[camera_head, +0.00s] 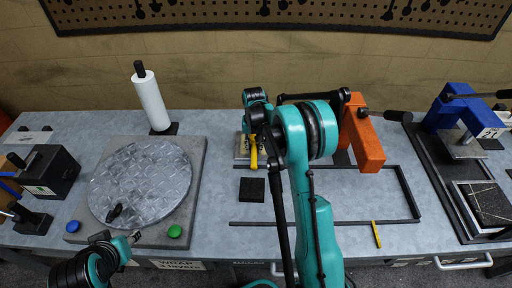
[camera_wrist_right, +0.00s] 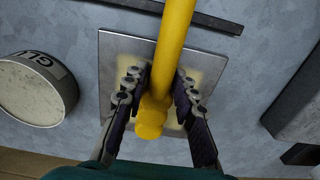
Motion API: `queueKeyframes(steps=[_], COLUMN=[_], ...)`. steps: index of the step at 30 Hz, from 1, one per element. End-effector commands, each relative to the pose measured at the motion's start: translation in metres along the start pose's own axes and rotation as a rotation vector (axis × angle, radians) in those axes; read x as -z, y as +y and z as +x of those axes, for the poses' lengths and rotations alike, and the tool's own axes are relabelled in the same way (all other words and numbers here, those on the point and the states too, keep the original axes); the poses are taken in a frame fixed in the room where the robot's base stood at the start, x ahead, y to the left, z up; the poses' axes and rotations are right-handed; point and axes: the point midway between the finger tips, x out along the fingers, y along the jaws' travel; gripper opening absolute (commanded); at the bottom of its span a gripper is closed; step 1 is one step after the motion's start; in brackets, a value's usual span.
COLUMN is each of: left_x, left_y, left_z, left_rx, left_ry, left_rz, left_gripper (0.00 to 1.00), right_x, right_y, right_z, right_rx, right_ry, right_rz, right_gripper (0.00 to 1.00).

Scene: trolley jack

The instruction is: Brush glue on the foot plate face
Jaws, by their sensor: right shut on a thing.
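My right gripper (camera_wrist_right: 160,95) is shut on a yellow brush handle (camera_wrist_right: 172,50). It shows small in the head view, above the yellow brush (camera_head: 253,152). The square metal foot plate (camera_wrist_right: 112,65) lies below the gripper in the wrist view, with a pale yellowish glue-like patch on it. Its edge shows in the head view (camera_head: 240,154). The brush tip is not clear, so I cannot tell whether it touches the plate. A round glue can (camera_wrist_right: 32,90) stands beside the plate in the wrist view. My left gripper (camera_head: 132,238) is low at the left, its fingers unclear.
A round diamond-pattern plate (camera_head: 142,180) lies on a grey slab at left. A dark block (camera_head: 252,190) and dark rail frame (camera_head: 340,222) lie in front. An orange part (camera_head: 362,140) and blue press (camera_head: 450,105) stand right. A white roll (camera_head: 151,100) stands behind.

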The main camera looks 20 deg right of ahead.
Motion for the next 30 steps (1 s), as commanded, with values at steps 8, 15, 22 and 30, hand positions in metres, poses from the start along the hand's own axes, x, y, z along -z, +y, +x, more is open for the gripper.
queueKeyframes(steps=[8, 15, 22, 30], left_x=[0.000, 0.000, -0.001, -0.002], left_y=[0.000, 0.000, 0.000, 0.000], left_z=[0.000, 0.000, 0.001, 0.003], left_rx=[0.000, 0.000, 0.000, 0.000], left_ry=[0.000, 0.000, 0.000, 0.000], left_rz=[0.000, 0.000, 0.000, 0.000], left_gripper=[0.40, 0.40, 0.40, 0.40], right_x=[0.000, 0.000, 0.000, 0.000], right_y=[-0.012, -0.006, 0.002, 0.011], right_z=[-0.001, -0.002, -0.003, -0.001], right_rx=[0.002, 0.001, 0.001, 0.001], right_ry=[0.000, 0.000, 0.000, 0.000], right_rz=[-0.002, 0.001, 0.000, 0.000], right_gripper=[0.04, 0.04, 0.04, 0.04])
